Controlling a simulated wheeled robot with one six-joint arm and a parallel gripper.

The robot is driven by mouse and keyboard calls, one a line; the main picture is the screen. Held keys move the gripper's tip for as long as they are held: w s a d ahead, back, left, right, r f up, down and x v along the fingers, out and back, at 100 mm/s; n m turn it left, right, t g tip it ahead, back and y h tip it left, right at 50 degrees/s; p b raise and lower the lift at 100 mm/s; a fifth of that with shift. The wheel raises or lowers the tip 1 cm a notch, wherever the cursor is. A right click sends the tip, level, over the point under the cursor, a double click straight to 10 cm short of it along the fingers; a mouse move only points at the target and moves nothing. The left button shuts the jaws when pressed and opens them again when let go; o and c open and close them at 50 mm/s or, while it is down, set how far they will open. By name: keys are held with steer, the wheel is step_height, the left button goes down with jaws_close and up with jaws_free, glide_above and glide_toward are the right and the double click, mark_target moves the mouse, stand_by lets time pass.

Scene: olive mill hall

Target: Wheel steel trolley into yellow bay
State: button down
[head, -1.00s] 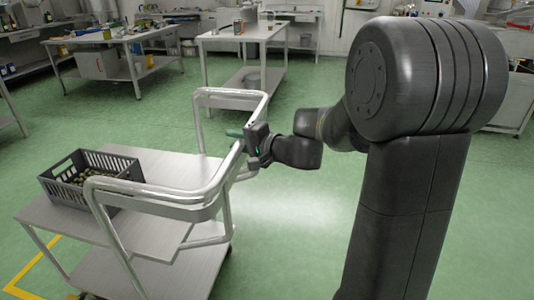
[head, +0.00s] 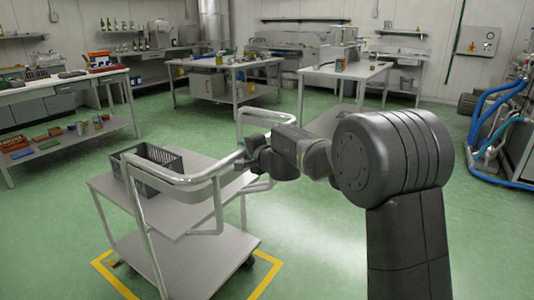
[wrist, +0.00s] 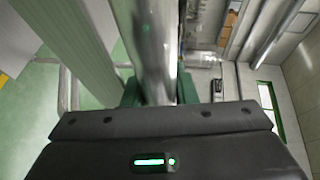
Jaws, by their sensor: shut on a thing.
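The steel trolley (head: 205,262) has two flat shelves and a looped tube rail, and stands upright at centre left in the head view. The yellow bay (head: 268,277) is a floor outline; its lines show left and right of the trolley's lower shelf. The trolley hides part of the outline, and I cannot tell whether every wheel is inside. My gripper (head: 249,163) is shut on the trolley's rail, at its right side. In the wrist view the bright rail (wrist: 155,50) runs between the green fingertips of my gripper (wrist: 158,92).
A dark crate (head: 150,170) sits on the top shelf. A bench with shelves (head: 65,140) stands at left, worktables (head: 345,72) at the back. Blue hoses (head: 490,105) and machinery are at far right. Green floor is open between.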

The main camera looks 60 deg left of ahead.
mark_target(239, 152)
steer(key=s+a+p, duration=0.4)
steer(key=a, duration=0.5)
steer(key=shift+s+a, duration=0.25)
steer(key=shift+s, duration=0.05)
steer(key=c, duration=1.2)
jaws_free()
steer(key=shift+w, duration=0.1)
steer(key=shift+o, duration=0.2)
steer(key=d+b, duration=0.2)
steer(key=d, duration=0.2)
steer(key=d+r+b, duration=0.1)
steer(key=d, duration=0.4)
steer(key=d+r+b, duration=0.1)
steer(key=d+b, duration=0.1)
steer(key=d, duration=0.2)
steer(key=shift+w+d+r+b, duration=0.25)
steer(key=shift+w+d+b, duration=0.05)
steer(key=shift+b, duration=0.05)
steer(key=a+f+p, duration=0.2)
steer(key=a+p, duration=0.3)
steer(key=a, duration=0.8)
steer(key=shift+s+a+f+p, duration=0.3)
steer(key=shift+s, duration=0.05)
